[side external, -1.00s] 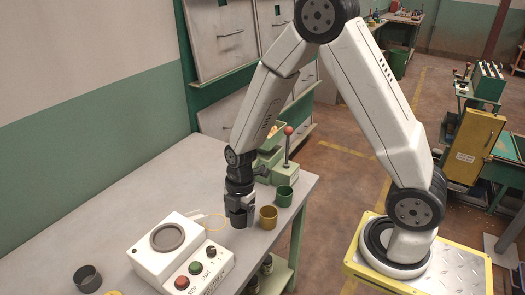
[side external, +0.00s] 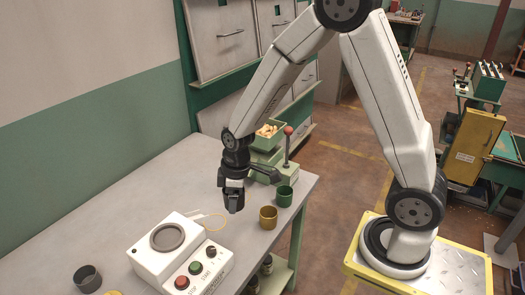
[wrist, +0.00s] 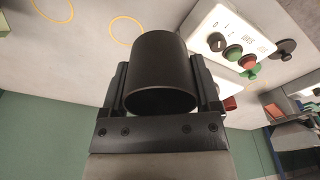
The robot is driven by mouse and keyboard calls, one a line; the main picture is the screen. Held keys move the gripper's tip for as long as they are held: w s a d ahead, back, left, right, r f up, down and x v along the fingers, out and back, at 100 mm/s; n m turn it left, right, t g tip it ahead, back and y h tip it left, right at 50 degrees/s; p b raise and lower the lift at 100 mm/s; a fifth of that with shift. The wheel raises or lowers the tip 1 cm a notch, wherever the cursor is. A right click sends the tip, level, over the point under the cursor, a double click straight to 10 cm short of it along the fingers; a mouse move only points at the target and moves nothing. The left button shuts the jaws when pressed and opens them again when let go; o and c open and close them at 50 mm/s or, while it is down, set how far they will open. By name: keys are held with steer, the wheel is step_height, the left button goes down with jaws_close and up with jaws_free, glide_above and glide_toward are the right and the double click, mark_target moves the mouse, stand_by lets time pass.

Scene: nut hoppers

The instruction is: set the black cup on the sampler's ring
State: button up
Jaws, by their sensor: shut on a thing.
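The black cup (wrist: 160,75) is held between the two fingers of my gripper (wrist: 161,92), filling the gap in the wrist view. In the side external view my gripper (side external: 232,200) hangs above the bench, to the right of the sampler and higher than it; the cup is hard to tell from the dark fingers there. The sampler (side external: 202,268) is a white box with buttons and a knob on its sloped front. Its grey ring (side external: 167,237) lies on top with nothing on it. The sampler's button panel (wrist: 224,30) also shows in the wrist view.
A dark grey cup (side external: 87,279) stands left of the sampler. A green hopper (side external: 266,143) with a red-knobbed lever stands behind. The bench's left middle is clear.

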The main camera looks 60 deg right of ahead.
steer(key=r+m, duration=0.1)
steer(key=m, duration=0.1)
steer(key=w+r+m, duration=0.1)
steer(key=m, duration=0.4)
steer(key=shift+w+d+r+h, duration=0.15)
steer(key=shift+d+r+h, duration=0.25)
steer(key=w+f+n, duration=0.1)
steer(key=w+f, duration=0.2)
steer(key=w, duration=0.4)
steer(key=w+f+n, duration=0.1)
steer(key=w+f, duration=0.3)
steer(key=w, duration=0.4)
steer(key=shift+w+a+f+n, duration=0.15)
steer(key=shift+w+a+n, duration=0.15)
steer(key=shift+f, duration=4.95)
steer(key=shift+f, duration=0.15)
